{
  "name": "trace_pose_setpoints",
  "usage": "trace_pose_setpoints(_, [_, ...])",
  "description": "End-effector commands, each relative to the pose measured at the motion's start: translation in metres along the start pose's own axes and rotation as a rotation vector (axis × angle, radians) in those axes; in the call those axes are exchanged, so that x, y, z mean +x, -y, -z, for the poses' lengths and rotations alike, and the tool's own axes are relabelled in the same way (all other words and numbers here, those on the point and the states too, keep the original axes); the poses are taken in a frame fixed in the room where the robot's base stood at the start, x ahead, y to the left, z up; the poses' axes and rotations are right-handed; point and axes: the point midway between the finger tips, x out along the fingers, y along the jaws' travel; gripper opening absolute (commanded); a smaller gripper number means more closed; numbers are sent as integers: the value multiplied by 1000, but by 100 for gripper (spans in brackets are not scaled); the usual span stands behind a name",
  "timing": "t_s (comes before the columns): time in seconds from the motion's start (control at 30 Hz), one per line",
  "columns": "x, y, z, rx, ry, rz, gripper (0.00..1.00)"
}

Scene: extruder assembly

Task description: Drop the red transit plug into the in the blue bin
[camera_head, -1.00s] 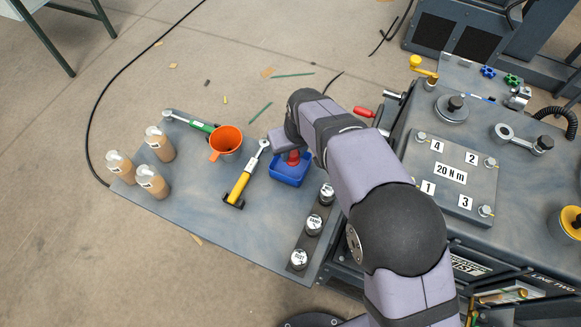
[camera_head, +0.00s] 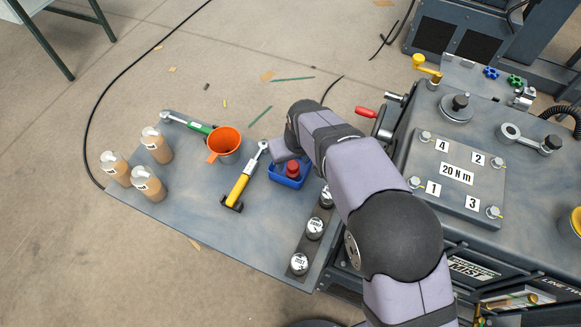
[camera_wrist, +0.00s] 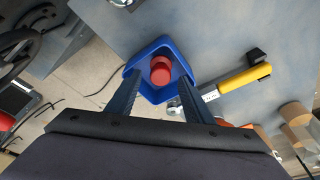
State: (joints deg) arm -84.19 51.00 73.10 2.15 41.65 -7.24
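The red transit plug (camera_head: 292,169) sits inside the blue bin (camera_head: 299,184) on the grey side table. In the wrist view the plug (camera_wrist: 161,70) lies within the walls of the bin (camera_wrist: 141,54), and its round end faces the camera. My gripper (camera_wrist: 158,84) is over the near side of the bin, with its two fingers spread apart and nothing between them. In the head view my gripper's fingers are hidden behind the arm.
Several bottles stand farther left. The bench with the 20 N m plate (camera_head: 456,174) is to the right.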

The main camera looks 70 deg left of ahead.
Motion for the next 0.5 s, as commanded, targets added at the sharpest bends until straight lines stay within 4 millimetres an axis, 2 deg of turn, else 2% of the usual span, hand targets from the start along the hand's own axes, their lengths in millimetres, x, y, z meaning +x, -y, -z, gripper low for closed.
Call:
trace_pose_setpoints(0.27, [-5, 0, 0, 0, -1, 0, 47])
trace_pose_setpoints(0.5, [-33, 0, 1, 0, -5, -1, 47])
